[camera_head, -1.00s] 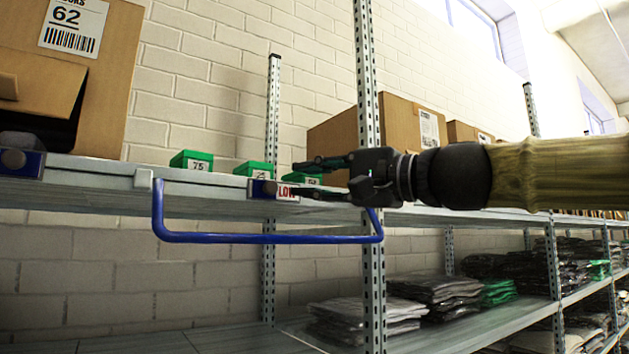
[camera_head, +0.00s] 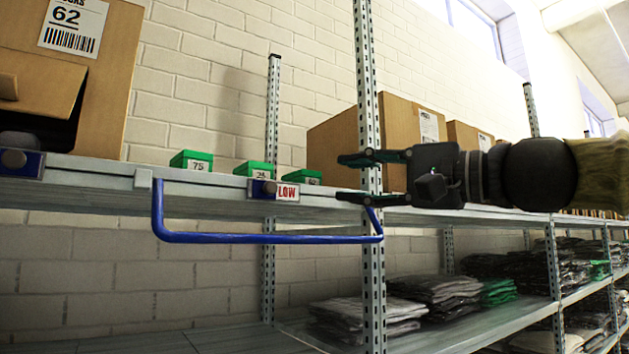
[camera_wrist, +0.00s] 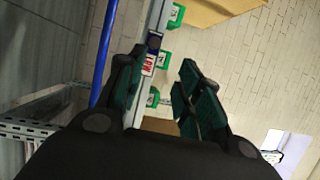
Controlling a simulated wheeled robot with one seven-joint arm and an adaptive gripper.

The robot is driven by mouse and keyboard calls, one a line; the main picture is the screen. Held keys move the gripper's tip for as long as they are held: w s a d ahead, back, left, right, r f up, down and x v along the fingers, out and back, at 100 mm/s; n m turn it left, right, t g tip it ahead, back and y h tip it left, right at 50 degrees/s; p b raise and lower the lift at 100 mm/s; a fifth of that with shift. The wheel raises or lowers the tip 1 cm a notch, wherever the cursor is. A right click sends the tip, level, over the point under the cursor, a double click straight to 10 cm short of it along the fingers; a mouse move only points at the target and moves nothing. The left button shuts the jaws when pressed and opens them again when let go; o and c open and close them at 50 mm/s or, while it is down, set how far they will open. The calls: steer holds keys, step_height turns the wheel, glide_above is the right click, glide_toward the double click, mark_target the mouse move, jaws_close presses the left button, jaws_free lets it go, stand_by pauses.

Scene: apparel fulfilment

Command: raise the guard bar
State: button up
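The blue guard bar (camera_head: 265,238) hangs below the front edge of the shelf, its long rail level and its two ends bent up toward the shelf. It also shows in the wrist view (camera_wrist: 103,55) to the left of the fingers. My gripper (camera_head: 352,177) is open and empty, right of the bar's middle and level with the shelf edge, near the bar's right end. In the wrist view my gripper (camera_wrist: 158,85) has its fingers spread apart with nothing between them. A blue bracket with a round knob (camera_head: 264,189) sits on the shelf edge beside a red LOW label (camera_head: 287,191).
Green boxes with number tags (camera_head: 192,161) stand on the shelf. A perforated upright (camera_head: 370,90) stands beside my gripper. A cardboard box (camera_head: 70,80) is at the left, another (camera_head: 405,130) behind the upright. Folded garments (camera_head: 365,315) lie on the lower shelf.

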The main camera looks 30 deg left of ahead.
steer(key=shift+d+f, duration=0.2)
steer(key=shift+d, duration=1.75)
